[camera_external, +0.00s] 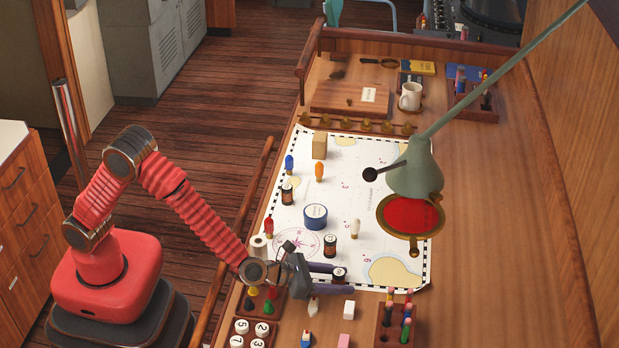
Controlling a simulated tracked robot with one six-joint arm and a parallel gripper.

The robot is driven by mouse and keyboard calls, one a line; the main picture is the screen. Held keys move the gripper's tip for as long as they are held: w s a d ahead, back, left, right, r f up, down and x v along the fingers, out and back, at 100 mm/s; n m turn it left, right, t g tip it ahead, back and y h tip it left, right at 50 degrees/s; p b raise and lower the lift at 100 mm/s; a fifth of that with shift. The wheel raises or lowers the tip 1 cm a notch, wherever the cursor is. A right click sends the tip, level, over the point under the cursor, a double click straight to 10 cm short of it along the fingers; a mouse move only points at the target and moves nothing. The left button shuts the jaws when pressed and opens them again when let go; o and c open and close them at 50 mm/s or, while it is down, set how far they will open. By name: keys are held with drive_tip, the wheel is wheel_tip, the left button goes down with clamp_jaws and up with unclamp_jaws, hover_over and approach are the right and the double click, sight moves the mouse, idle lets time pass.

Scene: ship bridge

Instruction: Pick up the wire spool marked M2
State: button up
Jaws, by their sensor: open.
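Several small dark spools with pale labels are on the chart. Another spool (330,245) stands just behind the gripper, and a third spool (287,193) is farther back at the left. The markings are too small to read, so I cannot tell which is M2. My gripper (343,279) is open, low over the front of the chart, its fingers pointing right.
The chart (375,180) also carries a blue tape roll (316,216), coloured bulbs and a wooden block (319,145). A green lamp (415,175) hangs over its right side. Racks and small blocks crowd the front edge. The desk (490,220) is clear at the right.

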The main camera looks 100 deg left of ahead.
sight(339, 272)
idle(0.4)
drive_tip(key=c, duration=1.2)
drive_tip(key=shift+o, duration=0.2)
drive_tip(key=shift+r, duration=0.15)
wheel_tip(339, 272, up, 10)
drive_tip(key=shift+f, duration=0.1)
